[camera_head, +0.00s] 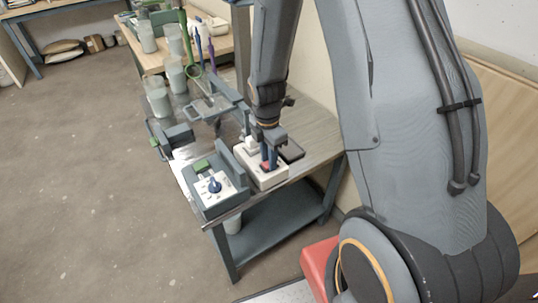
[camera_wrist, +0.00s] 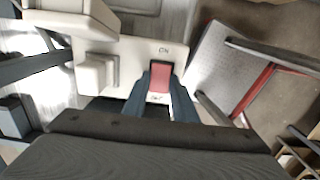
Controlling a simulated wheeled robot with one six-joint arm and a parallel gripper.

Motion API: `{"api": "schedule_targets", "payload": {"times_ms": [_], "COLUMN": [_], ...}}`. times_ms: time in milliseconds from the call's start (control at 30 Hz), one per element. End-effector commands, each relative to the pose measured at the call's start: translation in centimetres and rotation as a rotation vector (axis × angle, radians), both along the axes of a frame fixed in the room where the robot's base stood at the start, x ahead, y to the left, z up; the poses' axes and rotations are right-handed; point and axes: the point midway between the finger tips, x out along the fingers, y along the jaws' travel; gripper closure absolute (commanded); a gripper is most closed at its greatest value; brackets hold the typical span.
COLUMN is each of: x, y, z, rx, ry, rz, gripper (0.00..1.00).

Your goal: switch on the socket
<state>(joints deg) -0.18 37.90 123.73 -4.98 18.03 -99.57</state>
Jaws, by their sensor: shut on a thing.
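The socket (camera_head: 262,178) is a white box near the front right of the bench top, and it fills the middle of the wrist view (camera_wrist: 130,55). It carries a red rocker switch (camera_wrist: 161,79). An "ON" label shows beyond the rocker, and a second, unreadable label is at its near end. My gripper (camera_head: 269,165) points down at the socket. Its two dark fingers (camera_wrist: 161,90) stand on either side of the red rocker, shut on it. Which way the rocker is tipped I cannot tell. A raised white block (camera_wrist: 96,74) sits beside the switch on the socket.
A grey control box (camera_head: 218,203) with a blue knob and a green button stands left of the socket. A dark flat piece (camera_head: 291,150) lies right of it. Glaze buckets (camera_head: 157,100) and coloured stirrers (camera_head: 187,42) are farther back. Open floor lies left.

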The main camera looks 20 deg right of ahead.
Motion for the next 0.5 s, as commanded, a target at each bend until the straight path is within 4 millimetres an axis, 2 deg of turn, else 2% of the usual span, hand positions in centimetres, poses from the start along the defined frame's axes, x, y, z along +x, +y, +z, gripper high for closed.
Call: {"api": "schedule_targets", "payload": {"times_ms": [267, 300, 400, 500], "x": [0.02, 0.03, 0.03, 0.04], "y": [-0.20, -0.22, -0.20, -0.10], "z": [-0.03, -0.03, -0.02, -0.02], "rx": [0.000, 0.000, 0.000, 0.000], "ry": [0.000, 0.000, 0.000, 0.000], "rz": [-0.002, -0.002, -0.002, 0.000], "gripper": [0.97, 0.72, 0.56, 0.56]}}
